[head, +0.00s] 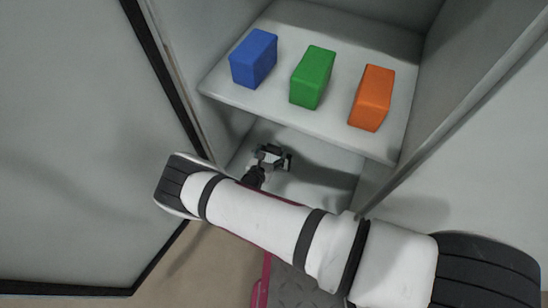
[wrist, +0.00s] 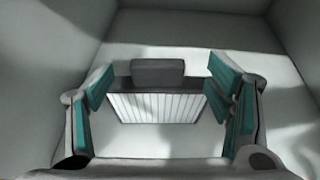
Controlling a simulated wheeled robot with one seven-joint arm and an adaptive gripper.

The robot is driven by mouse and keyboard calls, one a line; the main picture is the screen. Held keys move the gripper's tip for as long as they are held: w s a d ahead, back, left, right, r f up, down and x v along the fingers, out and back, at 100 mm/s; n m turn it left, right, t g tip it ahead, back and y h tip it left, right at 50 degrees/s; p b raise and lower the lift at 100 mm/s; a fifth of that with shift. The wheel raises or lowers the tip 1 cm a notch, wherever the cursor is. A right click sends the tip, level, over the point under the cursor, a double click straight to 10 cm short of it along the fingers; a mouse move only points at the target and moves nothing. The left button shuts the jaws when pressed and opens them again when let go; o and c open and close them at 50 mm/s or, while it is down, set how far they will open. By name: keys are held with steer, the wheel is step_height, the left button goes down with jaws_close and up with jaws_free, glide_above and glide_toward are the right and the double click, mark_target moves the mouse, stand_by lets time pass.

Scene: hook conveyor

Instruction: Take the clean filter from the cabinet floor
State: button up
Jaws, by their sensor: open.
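The clean filter (wrist: 155,108) lies on the cabinet floor (wrist: 190,140) in the wrist view. It has white pleats, a dark frame and a grey block-shaped handle (wrist: 158,72) on its far side. My gripper (wrist: 159,88) is open, with one teal-padded finger on each side of the filter and handle. I cannot tell whether the pads touch it. In the head view my gripper (head: 272,156) is low inside the cabinet, under the shelf. The filter cannot be made out there.
Blue (head: 254,58), green (head: 313,77) and orange (head: 372,97) blocks stand on the shelf (head: 285,122) above my gripper. The cabinet walls are close on both sides. An open door panel (head: 80,150) stands at the left. My arm crosses the cabinet opening.

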mark_target(273, 148)
steer(key=b+x, duration=0.1)
steer(key=x, duration=0.3)
steer(key=shift+a+f, duration=0.1)
steer(key=shift+f, duration=0.1)
steer(key=c, duration=1.6)
steer(key=shift+r, duration=0.1)
steer(key=shift+c, duration=0.2)
